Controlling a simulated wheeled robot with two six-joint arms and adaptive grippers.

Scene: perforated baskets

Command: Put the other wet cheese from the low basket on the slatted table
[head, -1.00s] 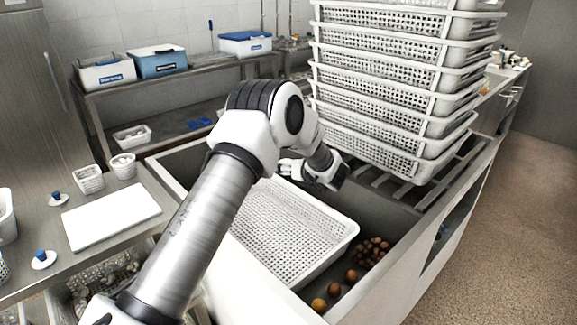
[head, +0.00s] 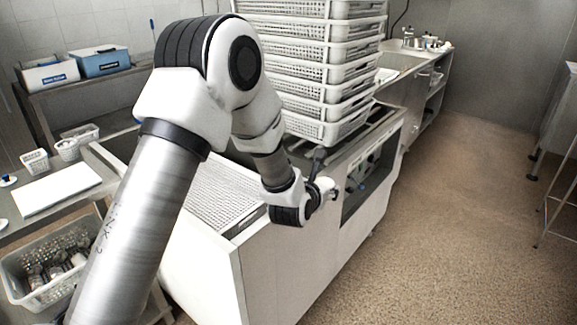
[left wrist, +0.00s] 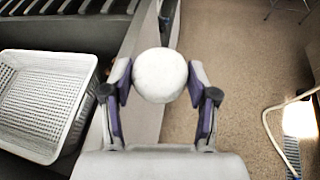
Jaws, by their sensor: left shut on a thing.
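My left gripper (left wrist: 160,80) is shut on a round white cheese (left wrist: 160,72), which sits between its two fingers in the left wrist view. Dark slats (left wrist: 70,7) show at the top left of the left wrist view. My right gripper is not in view.
A tall stack of white perforated baskets (head: 318,85) stands just behind my gripper. The tub's front wall (head: 215,262) is close to the arm. A white board (head: 55,187) and a basket with jars (head: 45,262) are at left. Open floor (head: 450,220) lies at right.

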